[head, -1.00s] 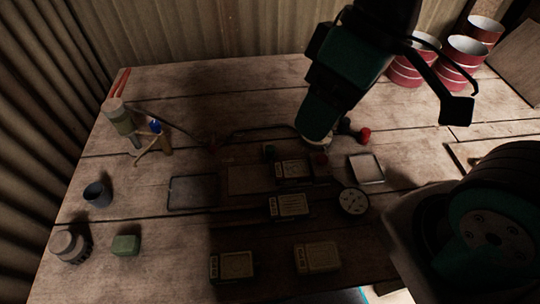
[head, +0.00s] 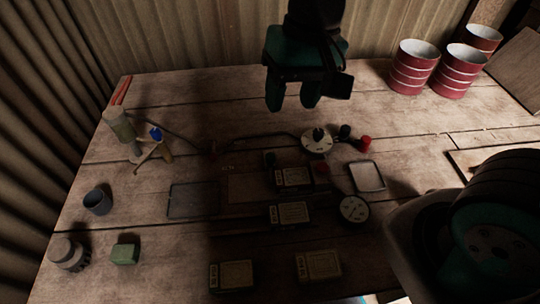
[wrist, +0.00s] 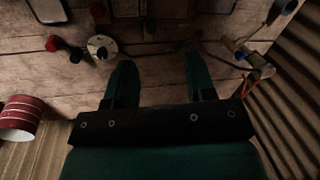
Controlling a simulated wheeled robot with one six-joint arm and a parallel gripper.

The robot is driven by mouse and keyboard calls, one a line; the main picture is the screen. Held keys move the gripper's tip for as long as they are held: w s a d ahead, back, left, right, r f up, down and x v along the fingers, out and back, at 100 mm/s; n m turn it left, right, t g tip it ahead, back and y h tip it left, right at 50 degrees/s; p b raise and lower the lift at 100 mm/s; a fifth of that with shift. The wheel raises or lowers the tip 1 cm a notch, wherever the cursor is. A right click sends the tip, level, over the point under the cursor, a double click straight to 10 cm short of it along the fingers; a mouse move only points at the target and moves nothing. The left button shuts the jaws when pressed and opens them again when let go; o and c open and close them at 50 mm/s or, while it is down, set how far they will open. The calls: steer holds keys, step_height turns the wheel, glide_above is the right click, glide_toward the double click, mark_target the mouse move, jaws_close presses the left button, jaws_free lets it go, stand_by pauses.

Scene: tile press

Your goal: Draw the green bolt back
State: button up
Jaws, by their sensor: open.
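I cannot make out a green bolt for certain; the press fittings are small and dark. On the table is the press area, with a dark recessed plate (head: 248,188), a small dark upright piece (head: 269,158) and a red button (head: 321,168). Behind it is a white round dial (head: 317,146) with a black knob, also in the wrist view (wrist: 102,47). A red knob (head: 365,142) and a black knob (head: 345,131) are right of it. My gripper (head: 292,104) is open and empty above the back of the table; its two green fingers also show in the wrist view (wrist: 160,72).
Red-and-white cans (head: 413,68) stand at the back right. A gauge (head: 354,208), a shallow tray (head: 367,176) and labelled blocks (head: 289,213) lie near the press. At left are a cup (head: 97,200), a green block (head: 124,251) and a bottle stand (head: 120,124).

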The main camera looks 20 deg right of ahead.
mark_target(270, 155)
steer(key=w+a+f+m+h, duration=0.1)
steer(key=w+f+m+h, duration=0.1)
steer(key=w+f+m, duration=0.4)
steer(key=f, duration=0.5)
steer(key=f+p, duration=0.1)
steer(key=f, duration=0.5)
steer(key=w+f, duration=0.1)
steer(key=f, duration=0.4)
steer(key=shift+w+f, duration=0.1)
steer(key=shift+f, duration=0.15)
